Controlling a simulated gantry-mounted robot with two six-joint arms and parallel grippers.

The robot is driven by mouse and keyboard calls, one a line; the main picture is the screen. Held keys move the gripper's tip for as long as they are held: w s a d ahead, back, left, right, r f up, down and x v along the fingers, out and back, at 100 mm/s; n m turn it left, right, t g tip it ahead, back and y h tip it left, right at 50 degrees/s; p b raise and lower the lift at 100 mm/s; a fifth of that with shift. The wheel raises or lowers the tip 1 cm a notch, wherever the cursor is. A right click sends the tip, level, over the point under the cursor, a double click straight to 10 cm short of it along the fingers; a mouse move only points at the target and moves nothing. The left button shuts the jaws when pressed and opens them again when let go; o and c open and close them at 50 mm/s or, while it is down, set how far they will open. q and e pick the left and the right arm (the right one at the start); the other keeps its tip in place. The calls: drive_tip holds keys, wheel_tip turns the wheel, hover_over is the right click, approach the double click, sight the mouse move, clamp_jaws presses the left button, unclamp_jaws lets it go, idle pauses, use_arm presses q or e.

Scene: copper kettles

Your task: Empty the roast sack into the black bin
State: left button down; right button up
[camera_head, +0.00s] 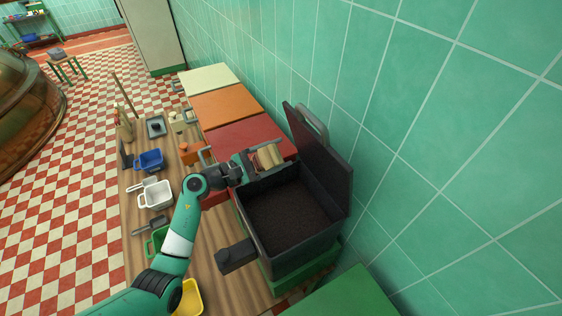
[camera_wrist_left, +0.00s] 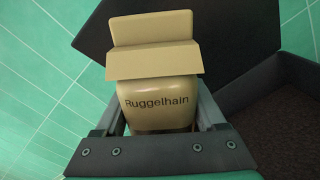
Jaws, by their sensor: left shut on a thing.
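The roast sack (camera_wrist_left: 158,98) is tan, reads "Ruggelhain" and has a folded-out top in the left wrist view. It also shows in the head view (camera_head: 268,156), tilted over the far left edge of the black bin. My left gripper (camera_head: 250,162) is shut on the sack; its two dark fingers flank the sack in the left wrist view (camera_wrist_left: 160,125). The black bin (camera_head: 328,232) has its lid (camera_head: 318,150) raised. Dark brown granular stuff (camera_head: 292,216) covers the bin's inside bottom. My right gripper is not in view.
Red, orange and cream boxes (camera_head: 225,105) line the wall behind the bin. A blue container (camera_head: 149,160), a white one (camera_head: 155,195), a green one and a yellow one (camera_head: 190,298) stand on the wooden counter (camera_head: 215,270). The tiled wall is close on the right.

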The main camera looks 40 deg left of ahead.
sight(284, 161)
use_arm(q)
wheel_tip(284, 161, down, 7)
drive_tip(key=d+m+b, duration=0.2)
drive_tip(key=m+b, duration=1.6)
drive_tip(key=b, duration=0.6)
drive_tip(key=shift+s+d+f+m+b, duration=0.15)
drive_tip(key=shift+s+d+m+b, duration=0.05)
drive_tip(key=shift+s+m+b, duration=0.2)
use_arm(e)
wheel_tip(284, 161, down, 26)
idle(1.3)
